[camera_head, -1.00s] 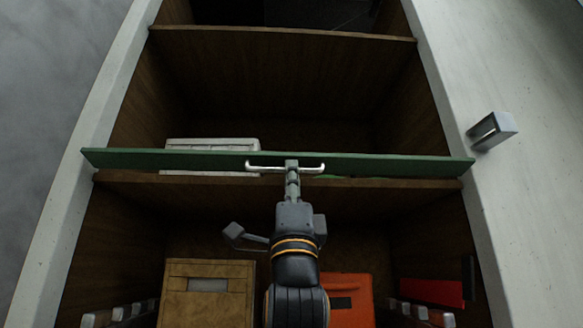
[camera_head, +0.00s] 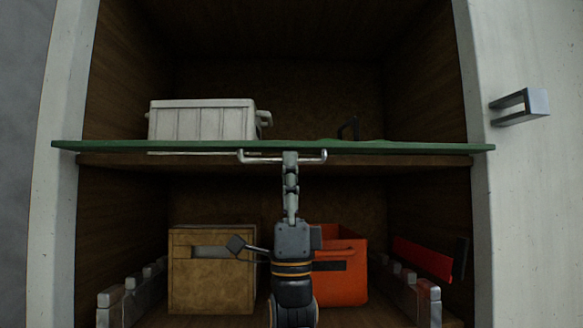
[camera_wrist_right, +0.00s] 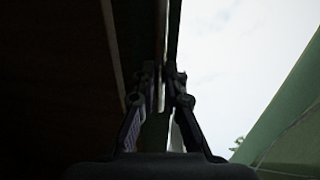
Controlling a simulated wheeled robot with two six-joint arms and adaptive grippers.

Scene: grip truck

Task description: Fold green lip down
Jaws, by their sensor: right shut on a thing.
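The green lip (camera_head: 400,147) is a long thin board that spans the cabinet opening at the middle shelf's front edge. I see it nearly edge-on in the head view. A silver bar handle (camera_head: 312,157) is on its front. My right gripper (camera_head: 290,157) reaches up from below and is shut on the middle of the handle. In the wrist view the right gripper's fingers (camera_wrist_right: 160,75) are dark and close together; what lies between them is hard to make out. My left gripper is out of view.
A white crate (camera_head: 203,122) stands on the shelf behind the lip. Below are a tan box (camera_head: 210,285), an orange bin (camera_head: 342,285) and a red item (camera_head: 422,258). A metal bracket (camera_head: 520,107) sticks out from the right frame. Pale walls flank the opening.

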